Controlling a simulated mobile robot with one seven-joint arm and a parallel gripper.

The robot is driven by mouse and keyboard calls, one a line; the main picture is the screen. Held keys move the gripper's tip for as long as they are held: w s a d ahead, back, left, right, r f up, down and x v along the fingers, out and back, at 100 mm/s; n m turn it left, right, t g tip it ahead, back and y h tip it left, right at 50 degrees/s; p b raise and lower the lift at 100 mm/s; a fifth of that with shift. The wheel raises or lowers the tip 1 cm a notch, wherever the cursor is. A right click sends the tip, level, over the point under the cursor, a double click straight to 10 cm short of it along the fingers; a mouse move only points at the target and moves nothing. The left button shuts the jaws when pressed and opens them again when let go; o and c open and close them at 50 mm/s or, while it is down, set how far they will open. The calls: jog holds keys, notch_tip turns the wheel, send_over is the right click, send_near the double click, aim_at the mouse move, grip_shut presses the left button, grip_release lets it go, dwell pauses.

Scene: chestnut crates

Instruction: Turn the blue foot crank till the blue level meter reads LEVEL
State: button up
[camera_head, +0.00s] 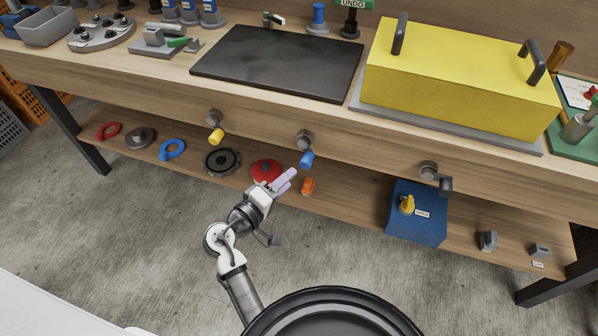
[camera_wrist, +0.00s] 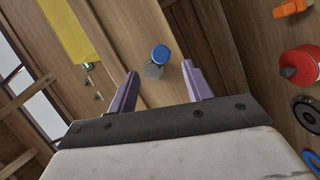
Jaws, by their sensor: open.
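The blue foot crank (camera_head: 306,158) is on the front face of the bench, with a grey hub (camera_head: 304,140) and a blue handle. In the wrist view the blue handle (camera_wrist: 161,53) and its grey hub (camera_wrist: 153,70) show ahead, in the gap between my fingers. My gripper (camera_head: 288,181) is open and empty, just below and left of the crank in the head view. Its two lilac fingers (camera_wrist: 160,70) appear apart from the crank; the exact distance is unclear. I cannot make out a blue level meter with a readable LEVEL mark in either view.
A yellow crank (camera_head: 215,136) and a dark crank (camera_head: 438,177) flank it on the bench front. The lower shelf holds a red piece (camera_head: 266,170), an orange piece (camera_head: 308,186) and a blue box (camera_head: 417,212). A yellow crate (camera_head: 460,82) and a black plate (camera_head: 278,62) are on top.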

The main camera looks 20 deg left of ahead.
jog(key=v, duration=0.3)
jog(key=shift+s, duration=0.3)
